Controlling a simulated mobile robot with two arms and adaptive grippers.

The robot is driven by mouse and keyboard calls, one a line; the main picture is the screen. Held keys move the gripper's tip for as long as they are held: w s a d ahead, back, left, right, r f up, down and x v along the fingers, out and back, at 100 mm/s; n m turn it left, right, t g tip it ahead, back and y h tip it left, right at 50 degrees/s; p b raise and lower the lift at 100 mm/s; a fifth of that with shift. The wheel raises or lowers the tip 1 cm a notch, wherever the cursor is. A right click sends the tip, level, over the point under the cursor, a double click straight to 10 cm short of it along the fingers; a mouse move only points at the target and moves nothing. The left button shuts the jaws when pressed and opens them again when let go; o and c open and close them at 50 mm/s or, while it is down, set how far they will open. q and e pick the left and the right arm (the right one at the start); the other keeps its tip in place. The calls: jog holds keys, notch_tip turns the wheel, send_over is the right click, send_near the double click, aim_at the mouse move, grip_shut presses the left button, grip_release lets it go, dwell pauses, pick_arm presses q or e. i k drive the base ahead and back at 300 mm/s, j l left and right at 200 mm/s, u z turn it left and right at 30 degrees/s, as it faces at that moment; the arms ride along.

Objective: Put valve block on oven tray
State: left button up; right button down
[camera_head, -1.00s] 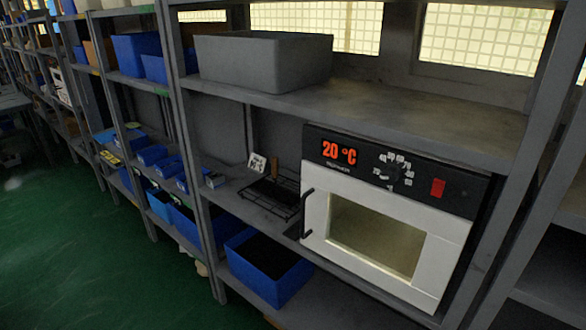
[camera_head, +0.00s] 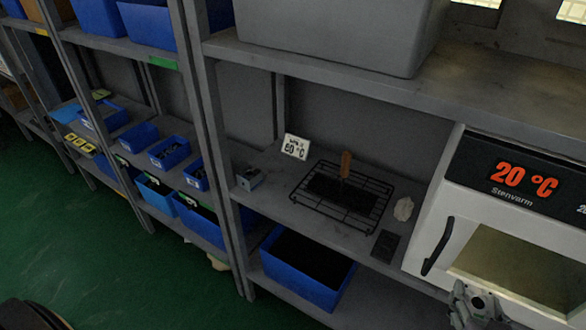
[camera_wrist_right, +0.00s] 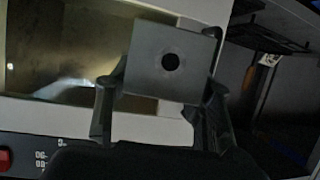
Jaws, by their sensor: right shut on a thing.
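A grey valve block (camera_wrist_right: 165,62) with a round dark hole in its face is held between the two fingers of my right gripper (camera_wrist_right: 160,92) in the right wrist view. In the head view my right gripper (camera_head: 477,308) shows at the bottom right, in front of the oven door; the block is hard to make out there. The oven tray (camera_head: 361,212), a black wire rack with a dark middle and an upright brown handle, lies on the middle shelf left of the oven. Another small grey block (camera_head: 250,179) sits on that shelf, left of the tray. My left gripper is not in view.
The white oven (camera_head: 440,222) shows 20 °C; its door looks closed. A sign (camera_head: 296,147), a pale lump (camera_head: 403,209) and a dark flat pad (camera_head: 384,246) lie around the tray. A shelf plank with a large grey bin (camera_head: 340,35) is above.

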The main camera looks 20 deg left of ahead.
aim_at(324, 187)
jog(key=i+j, duration=0.1)
jog(key=j, duration=0.35)
jog(key=i+j+z, duration=0.1)
jog(key=j, duration=0.35)
jog(key=i+j, duration=0.1)
jog(key=j, duration=0.35)
jog(key=i+j+z, duration=0.1)
jog(key=j, duration=0.35)
